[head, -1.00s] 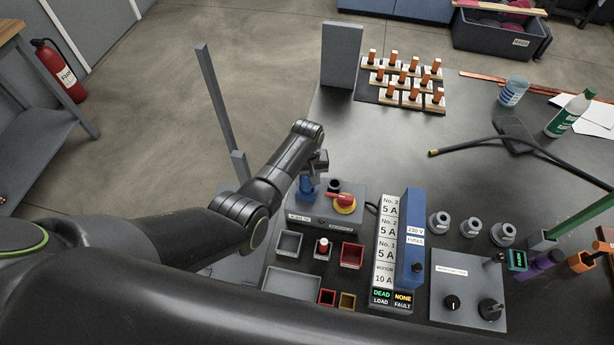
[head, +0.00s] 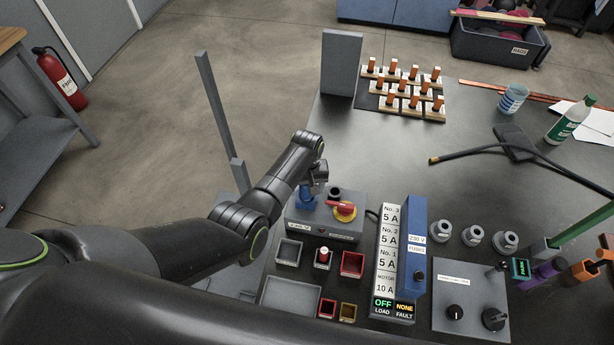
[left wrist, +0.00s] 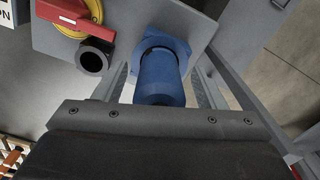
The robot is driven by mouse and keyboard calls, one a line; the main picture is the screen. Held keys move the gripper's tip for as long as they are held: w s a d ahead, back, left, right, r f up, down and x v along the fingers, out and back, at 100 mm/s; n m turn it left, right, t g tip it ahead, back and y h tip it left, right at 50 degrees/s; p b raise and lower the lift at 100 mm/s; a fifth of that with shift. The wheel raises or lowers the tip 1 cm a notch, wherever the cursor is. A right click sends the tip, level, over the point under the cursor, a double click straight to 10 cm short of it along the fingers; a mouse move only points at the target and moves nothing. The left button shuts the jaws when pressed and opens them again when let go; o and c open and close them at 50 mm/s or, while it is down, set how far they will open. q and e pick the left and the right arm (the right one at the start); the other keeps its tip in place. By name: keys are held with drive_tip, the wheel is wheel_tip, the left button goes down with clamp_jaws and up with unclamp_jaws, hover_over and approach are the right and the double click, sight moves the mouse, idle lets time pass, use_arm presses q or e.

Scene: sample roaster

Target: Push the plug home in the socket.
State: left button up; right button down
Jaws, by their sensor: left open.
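The blue plug (head: 307,196) stands at the left of the top of the grey switch box (head: 318,226). In the left wrist view the plug (left wrist: 160,80) meets a blue collared socket (left wrist: 168,46); I cannot tell how deep it sits. My left gripper (head: 313,186) is over the plug. In the left wrist view its fingers (left wrist: 163,72) stand open on either side of the plug, with gaps showing. The palm hides the plug's near end. My right gripper is not in view.
A red handle on a yellow disc (head: 343,209) and a dark round port (left wrist: 94,56) are close beside the plug. The fuse panel (head: 389,260) stands to the right; its display (head: 391,306) reads OFF and NONE. Small trays (head: 289,252) lie in front.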

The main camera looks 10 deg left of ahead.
use_arm(q)
wheel_tip(320, 180, up, 17)
drive_tip(key=shift+r, duration=0.15)
idle(0.5)
